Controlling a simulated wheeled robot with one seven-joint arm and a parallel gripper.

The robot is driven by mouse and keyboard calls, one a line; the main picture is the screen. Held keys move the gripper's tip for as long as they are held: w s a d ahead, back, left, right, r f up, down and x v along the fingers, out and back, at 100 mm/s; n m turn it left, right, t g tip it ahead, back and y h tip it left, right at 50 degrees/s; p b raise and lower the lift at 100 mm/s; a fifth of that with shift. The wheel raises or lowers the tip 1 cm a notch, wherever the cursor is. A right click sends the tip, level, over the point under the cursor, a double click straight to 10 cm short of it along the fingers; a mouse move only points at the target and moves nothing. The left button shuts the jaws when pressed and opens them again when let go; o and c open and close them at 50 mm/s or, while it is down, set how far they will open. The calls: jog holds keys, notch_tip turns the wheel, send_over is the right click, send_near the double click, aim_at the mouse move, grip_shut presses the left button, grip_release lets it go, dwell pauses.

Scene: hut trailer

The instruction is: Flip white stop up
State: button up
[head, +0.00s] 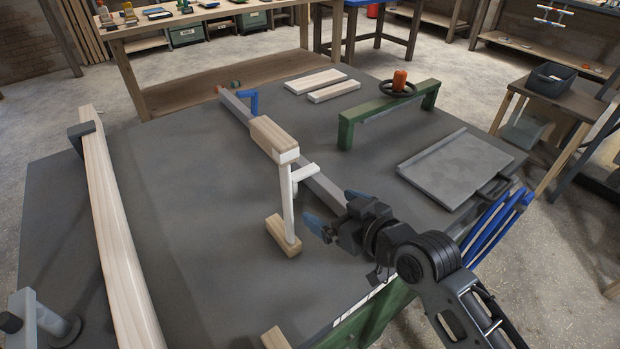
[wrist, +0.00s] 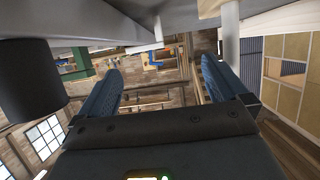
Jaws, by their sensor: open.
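The white stop (head: 287,200) is a thin white arm with a side tab (head: 305,172), beside the long grey rail (head: 322,187) on the table. A wooden block (head: 275,134) is at its upper end and another wooden block (head: 283,236) at its lower end. My gripper (head: 336,212) is open to the right of the stop and apart from it, with blue fingers. In the wrist view nothing is between the fingers (wrist: 158,84). A pale upright piece, likely part of the stop, shows above the right finger; I cannot tell for sure.
A blue stop (head: 252,100) is farther along the rail. A green frame (head: 390,113) with a black wheel, pale boards (head: 316,80) and a grey tray (head: 456,166) are behind and right. A long wooden beam (head: 112,220) lies left. The table's middle left is clear.

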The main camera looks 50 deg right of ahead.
send_near(303, 171)
jog(key=x, duration=0.7)
jog(key=shift+d, duration=0.15)
jog(key=c, duration=1.3)
jog(key=shift+w, duration=0.1)
